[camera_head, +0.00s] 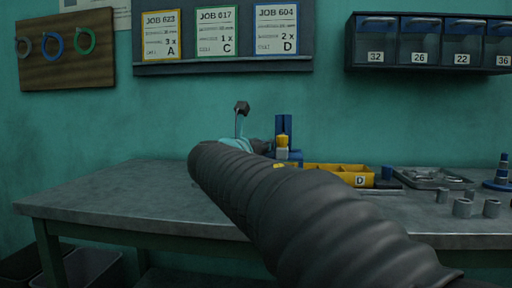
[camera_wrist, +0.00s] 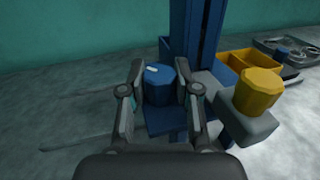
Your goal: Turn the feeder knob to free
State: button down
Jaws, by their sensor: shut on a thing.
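A blue knob (camera_wrist: 158,88) with a short white mark on its top stands upright in the wrist view, in front of a blue column (camera_wrist: 195,35). My gripper (camera_wrist: 162,78) is shut on this knob, one finger on its left side and one on its right. A yellow knob (camera_wrist: 257,90) sits on a grey block (camera_wrist: 247,125) to the right, apart from my fingers. In the head view the column (camera_head: 283,123) and the yellow knob (camera_head: 282,140) show behind my arm, which hides the blue knob. I cannot read any setting label.
The grey workbench (camera_head: 110,190) is clear on the left. A yellow bin (camera_head: 330,170) labelled D lies right of the column, then a metal tray (camera_head: 430,177) and several grey cylinders (camera_head: 462,207). Job cards (camera_head: 217,32) and blue drawers (camera_head: 420,42) hang on the wall.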

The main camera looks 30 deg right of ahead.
jog(key=shift+n+t+y, duration=1.1)
jog(key=shift+t+y, duration=0.1)
jog(key=shift+y, duration=0.3)
jog(key=c, duration=0.8)
grip_release()
jog(key=shift+h, duration=0.4)
